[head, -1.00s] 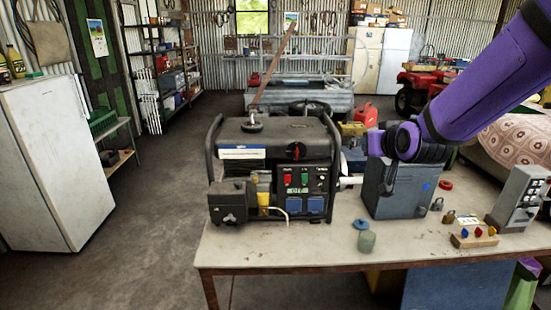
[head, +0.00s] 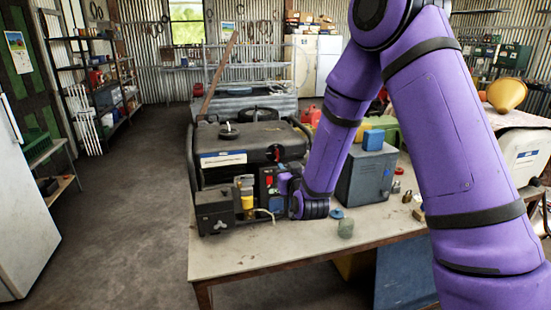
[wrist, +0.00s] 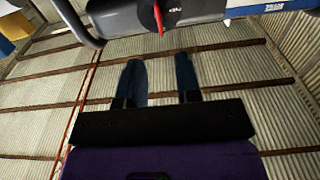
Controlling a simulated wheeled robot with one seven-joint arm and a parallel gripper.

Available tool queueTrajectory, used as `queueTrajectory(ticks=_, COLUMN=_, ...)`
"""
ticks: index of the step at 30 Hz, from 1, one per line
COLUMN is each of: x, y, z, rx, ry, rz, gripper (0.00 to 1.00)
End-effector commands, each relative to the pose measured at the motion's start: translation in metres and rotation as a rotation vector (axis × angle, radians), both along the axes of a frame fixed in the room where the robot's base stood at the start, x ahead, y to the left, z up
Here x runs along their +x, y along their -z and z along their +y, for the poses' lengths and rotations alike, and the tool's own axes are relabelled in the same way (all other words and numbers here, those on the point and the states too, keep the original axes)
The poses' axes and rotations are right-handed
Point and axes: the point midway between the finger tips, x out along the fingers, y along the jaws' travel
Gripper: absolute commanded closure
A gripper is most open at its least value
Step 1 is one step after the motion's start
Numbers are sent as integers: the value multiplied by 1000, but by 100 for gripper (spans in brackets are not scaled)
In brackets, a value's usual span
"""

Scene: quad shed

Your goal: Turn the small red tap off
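The small red tap is a thin red lever (wrist: 158,16) on a round black knob on the front of the generator. In the head view the knob (head: 277,153) shows small at the generator's upper right front, left of my arm. My gripper (wrist: 158,64) has its two dark fingers apart with nothing between them. The fingers point toward the knob, with a visible gap before it. In the head view my wrist (head: 310,204) is low before the control panel and hides part of it.
The black generator (head: 245,140) stands on the workbench (head: 240,255). Its handle bar (wrist: 80,22) is beside the knob in the wrist view. A grey metal box (head: 365,178) stands close to the right of my arm. A small jar (head: 345,229) is near the front edge.

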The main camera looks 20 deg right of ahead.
Motion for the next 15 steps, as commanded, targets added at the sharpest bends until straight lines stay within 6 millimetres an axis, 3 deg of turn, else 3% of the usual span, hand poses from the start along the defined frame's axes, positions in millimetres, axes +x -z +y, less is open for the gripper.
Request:
queueTrajectory(ticks=9, x=56, y=0, z=0, rx=0, ry=0, rz=-1, gripper=68)
queueTrajectory(ticks=15, x=81, y=0, z=0, rx=0, ry=0, rz=0, gripper=68)
